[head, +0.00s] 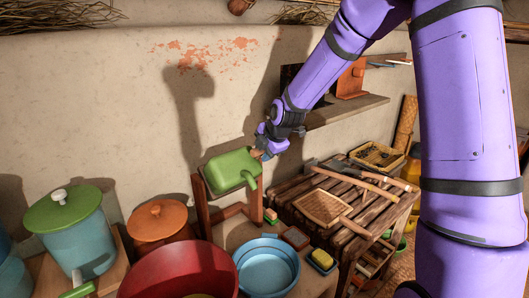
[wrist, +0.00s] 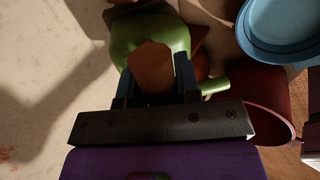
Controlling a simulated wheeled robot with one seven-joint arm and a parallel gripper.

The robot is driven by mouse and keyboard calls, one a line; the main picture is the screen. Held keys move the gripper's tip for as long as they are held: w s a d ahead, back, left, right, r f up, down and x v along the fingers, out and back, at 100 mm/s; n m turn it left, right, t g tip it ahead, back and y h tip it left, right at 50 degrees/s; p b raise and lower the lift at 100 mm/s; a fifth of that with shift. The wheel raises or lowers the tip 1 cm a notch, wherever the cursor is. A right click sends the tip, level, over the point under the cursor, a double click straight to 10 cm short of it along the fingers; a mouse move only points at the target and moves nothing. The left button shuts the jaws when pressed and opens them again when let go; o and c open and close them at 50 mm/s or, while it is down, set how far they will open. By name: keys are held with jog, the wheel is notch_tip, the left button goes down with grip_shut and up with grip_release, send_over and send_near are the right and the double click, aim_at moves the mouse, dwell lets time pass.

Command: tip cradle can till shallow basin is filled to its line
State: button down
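The green can (head: 230,171) sits in a wooden cradle (head: 203,212) by the wall. Its short spout (head: 250,180) points down to the right in the head view. My gripper (head: 264,150) is at the can's upper right. In the wrist view its two fingers (wrist: 155,80) stand on either side of a brown handle piece (wrist: 151,66) on the can (wrist: 150,30) and look closed on it. The round blue basin (head: 268,279) stands below and right of the can; it also shows in the wrist view (wrist: 262,45). No stream shows. Its water level and line cannot be made out.
A big red tub (head: 135,285) stands left of the blue basin. A blue pot with green lid (head: 65,209) and an orange-lidded pot (head: 157,220) stand further left. A yellow block (head: 322,258) lies right of the basin. A slatted bench (head: 352,215) holds a woven tray and tools.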

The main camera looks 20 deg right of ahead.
jog(key=shift+s+d+f, duration=0.2)
jog(key=shift+s+f, duration=0.4)
jog(key=shift+f, duration=0.1)
jog(key=shift+s+d+f, duration=0.15)
jog(key=shift+s+f, duration=0.45)
jog(key=shift+f, duration=0.1)
jog(key=c, duration=0.8)
grip_release()
jog(key=shift+w, duration=0.1)
jog(key=shift+r, duration=0.1)
send_near(264, 170)
jog(key=shift+v, duration=2.9)
